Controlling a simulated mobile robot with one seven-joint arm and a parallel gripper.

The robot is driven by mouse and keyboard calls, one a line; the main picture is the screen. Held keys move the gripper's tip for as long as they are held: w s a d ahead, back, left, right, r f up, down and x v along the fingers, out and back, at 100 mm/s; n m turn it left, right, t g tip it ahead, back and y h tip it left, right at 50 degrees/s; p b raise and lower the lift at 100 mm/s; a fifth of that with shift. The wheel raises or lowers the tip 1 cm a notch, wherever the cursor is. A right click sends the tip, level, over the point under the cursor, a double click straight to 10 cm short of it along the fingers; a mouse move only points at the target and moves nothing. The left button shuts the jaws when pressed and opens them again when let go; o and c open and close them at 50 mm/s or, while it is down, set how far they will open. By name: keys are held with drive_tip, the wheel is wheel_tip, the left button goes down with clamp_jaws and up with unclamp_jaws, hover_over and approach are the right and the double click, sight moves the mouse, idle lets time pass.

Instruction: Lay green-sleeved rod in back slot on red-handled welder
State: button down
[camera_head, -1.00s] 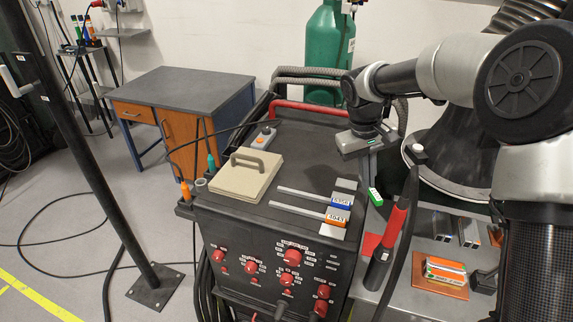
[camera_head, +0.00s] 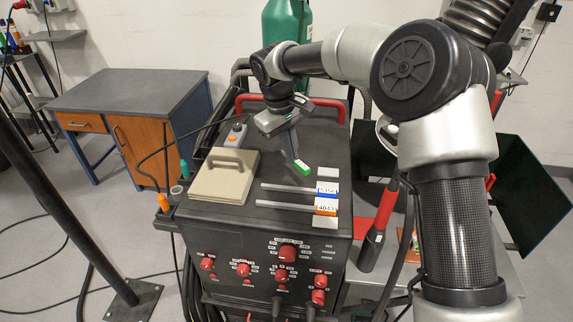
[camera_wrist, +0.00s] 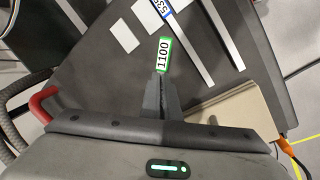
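The green-sleeved rod (camera_head: 302,168) is in my gripper (camera_head: 293,150), over the back part of the red-handled welder's dark top (camera_head: 225,212). In the wrist view its green sleeve (camera_wrist: 164,55), marked 1100, sticks out past my gripper's closed fingers (camera_wrist: 161,85); the rest of the rod is hidden. I cannot tell whether it touches the top. A blue-sleeved rod (camera_head: 327,188) and, in front of it, an orange-sleeved rod (camera_head: 326,206) lie parallel on the top. A pale plate (camera_head: 328,172) lies behind the blue sleeve. The slots themselves are not clear.
A beige block with a handle (camera_head: 224,175) sits on the welder's left side. The red handle (camera_head: 290,98) runs along the back edge. A green gas cylinder (camera_head: 287,22) stands behind. A red-and-black torch (camera_head: 380,222) rises at the right.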

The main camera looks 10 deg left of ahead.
sight(292, 176)
drive_tip(key=shift+f, duration=2.55)
drive_tip(key=c, duration=2)
unclamp_jaws()
drive_tip(key=r, duration=0.4)
drive_tip(key=s+a+r, duration=0.1)
drive_tip(key=r, duration=0.3)
drive_tip(key=s+r, duration=0.1)
drive_tip(key=r, duration=0.3)
drive_tip(key=shift+a, duration=0.3)
